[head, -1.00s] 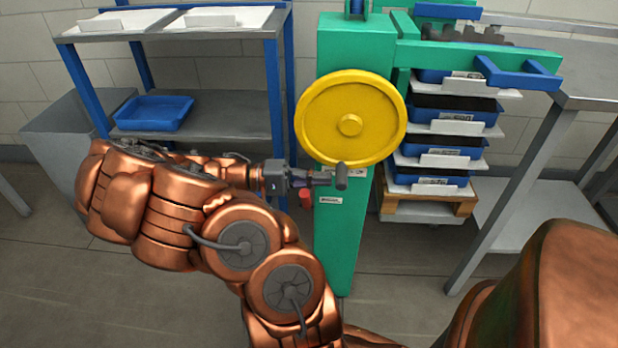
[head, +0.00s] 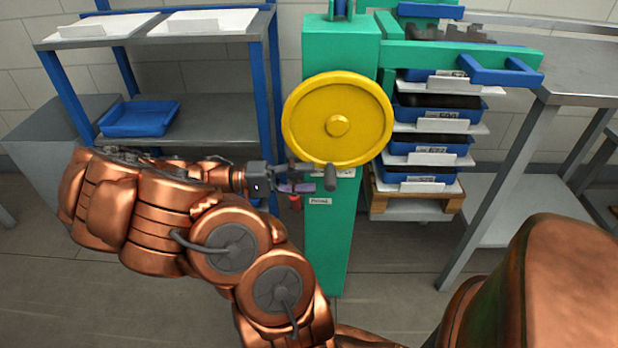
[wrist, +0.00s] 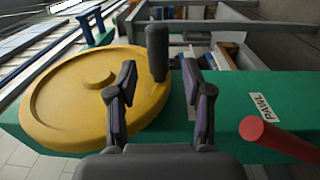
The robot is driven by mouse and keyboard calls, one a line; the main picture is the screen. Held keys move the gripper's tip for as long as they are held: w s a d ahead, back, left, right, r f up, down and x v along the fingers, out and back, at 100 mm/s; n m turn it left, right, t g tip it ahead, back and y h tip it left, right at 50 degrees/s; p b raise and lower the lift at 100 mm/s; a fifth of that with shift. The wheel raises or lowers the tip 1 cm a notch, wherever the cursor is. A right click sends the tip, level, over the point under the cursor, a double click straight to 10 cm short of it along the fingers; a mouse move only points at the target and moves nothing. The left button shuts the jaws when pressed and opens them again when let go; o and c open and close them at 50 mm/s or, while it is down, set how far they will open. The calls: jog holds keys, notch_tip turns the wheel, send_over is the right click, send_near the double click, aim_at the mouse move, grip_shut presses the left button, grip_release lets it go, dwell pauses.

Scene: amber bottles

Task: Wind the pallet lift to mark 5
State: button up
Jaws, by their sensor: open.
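The yellow handwheel (head: 310,112) is mounted on the front of the green lift column (head: 327,250). Its dark crank handle (head: 331,177) sticks out at the wheel's bottom. My gripper (head: 310,178) is open just left of the handle in the head view. In the wrist view the handle (wrist: 157,52) stands ahead of my open gripper (wrist: 158,82), between the lines of the two fingers and apart from both. A red pawl lever (wrist: 280,138) shows at the right, by a PAWL label (wrist: 257,105). The mark scale cannot be made out.
A stack of blue trays (head: 432,147) stands on a wooden pallet (head: 415,204) right of the column. A blue-posted shelf (head: 190,95) with a blue tray (head: 140,117) is at left. A steel table (head: 585,85) is at right. Floor in front is clear.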

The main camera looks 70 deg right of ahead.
jog(key=v, duration=1)
jog(key=shift+w+a, duration=0.2)
jog(key=shift+w, duration=0.1)
